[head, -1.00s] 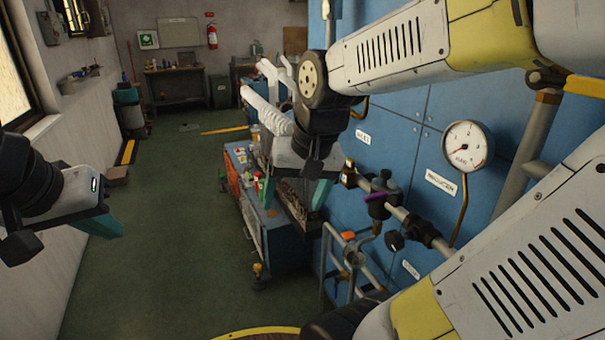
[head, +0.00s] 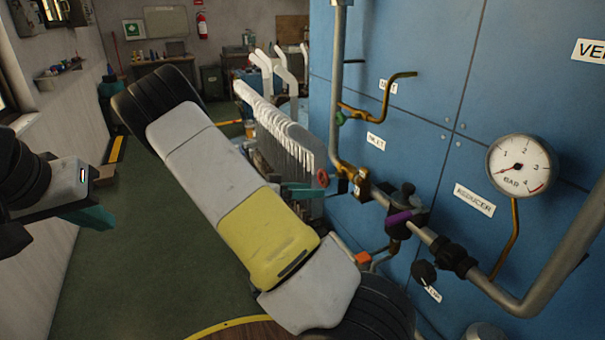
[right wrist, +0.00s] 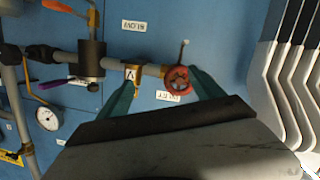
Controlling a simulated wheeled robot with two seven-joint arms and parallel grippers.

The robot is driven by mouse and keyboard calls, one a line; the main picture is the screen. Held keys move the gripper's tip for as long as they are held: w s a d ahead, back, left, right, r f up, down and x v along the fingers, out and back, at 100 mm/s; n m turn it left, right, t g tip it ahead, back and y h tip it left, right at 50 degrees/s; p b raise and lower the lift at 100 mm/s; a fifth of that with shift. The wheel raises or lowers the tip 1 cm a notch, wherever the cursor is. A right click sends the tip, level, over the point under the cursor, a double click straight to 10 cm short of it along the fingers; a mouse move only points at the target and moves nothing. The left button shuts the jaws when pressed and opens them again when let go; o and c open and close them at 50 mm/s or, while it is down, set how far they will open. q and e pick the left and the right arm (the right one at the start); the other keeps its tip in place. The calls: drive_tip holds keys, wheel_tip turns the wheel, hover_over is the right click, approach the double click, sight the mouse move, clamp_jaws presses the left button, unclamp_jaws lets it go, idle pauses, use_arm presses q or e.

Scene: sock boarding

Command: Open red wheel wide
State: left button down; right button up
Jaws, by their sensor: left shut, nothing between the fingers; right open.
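The small red wheel (head: 322,178) sits on the pipe at the brass fitting, in front of the blue panel. In the right wrist view the red wheel (right wrist: 178,79) shows between the teal fingers, closer to the right-hand finger. My right gripper (right wrist: 161,76) is open with nothing held; I cannot tell whether a finger touches the wheel. My left gripper (head: 100,217) is shut and empty at the far left, well away from the panel.
A pressure gauge (head: 521,165) stands right of the wheel. A valve with a purple handle (head: 398,216) and a black knob (head: 424,273) are on or by the pipe.

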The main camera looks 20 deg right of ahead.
sight(321, 180)
drive_tip(key=w+d, duration=0.1)
drive_tip(key=d, duration=0.1)
drive_tip(key=w+d+t+h, duration=0.1)
drive_tip(key=d, duration=0.1)
drive_tip(key=w+d+t+h, duration=0.1)
drive_tip(key=d, duration=0.1)
drive_tip(key=shift+w+d, duration=0.35)
drive_tip(key=shift+w, duration=0.05)
drive_tip(key=c, duration=1.4)
